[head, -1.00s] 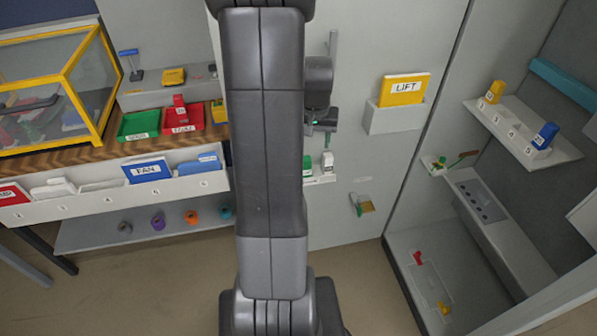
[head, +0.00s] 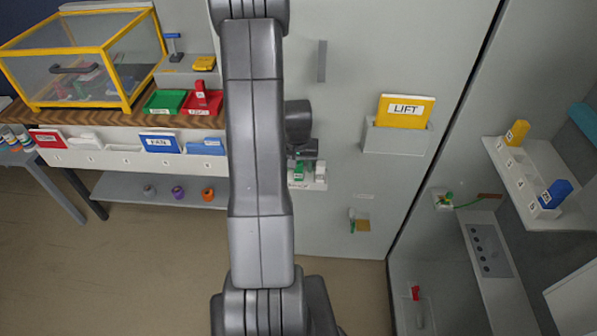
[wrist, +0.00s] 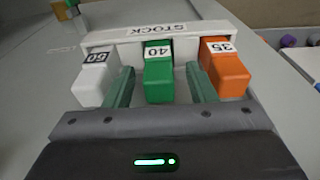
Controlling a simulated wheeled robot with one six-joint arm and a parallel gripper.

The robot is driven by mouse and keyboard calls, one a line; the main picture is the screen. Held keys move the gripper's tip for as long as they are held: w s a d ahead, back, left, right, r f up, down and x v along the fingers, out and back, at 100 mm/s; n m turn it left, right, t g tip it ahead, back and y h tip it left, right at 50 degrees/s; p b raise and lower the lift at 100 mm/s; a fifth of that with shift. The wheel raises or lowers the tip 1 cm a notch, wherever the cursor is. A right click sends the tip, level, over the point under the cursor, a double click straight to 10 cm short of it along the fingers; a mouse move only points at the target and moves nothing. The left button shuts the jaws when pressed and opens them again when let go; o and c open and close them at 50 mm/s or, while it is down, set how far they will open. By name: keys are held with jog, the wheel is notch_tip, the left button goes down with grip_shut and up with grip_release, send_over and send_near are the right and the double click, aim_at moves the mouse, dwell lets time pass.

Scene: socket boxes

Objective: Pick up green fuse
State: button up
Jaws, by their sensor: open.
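The green fuse (wrist: 158,80), labelled 40, stands in the middle slot of a white holder marked STOCK (wrist: 150,33) in the wrist view. My gripper (wrist: 161,88) is open, with one finger on each side of the green fuse, in the gaps between it and its neighbours. I cannot tell whether the fingers touch it. In the head view the green fuse (head: 298,171) shows small beside my arm, just below my gripper (head: 303,158), and part of the holder is hidden.
A white fuse (wrist: 97,82) labelled 50 is left of the green one, and an orange fuse (wrist: 226,72) labelled 35 is right, both close to my fingers. A cabinet with a shelf (head: 530,185) stands at the right. A yellow-framed case (head: 85,55) stands at the left.

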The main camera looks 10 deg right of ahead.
jog(key=shift+w+f, duration=0.1)
jog(key=shift+f, duration=0.65)
jog(key=c, duration=1)
jog(key=shift+r, duration=0.1)
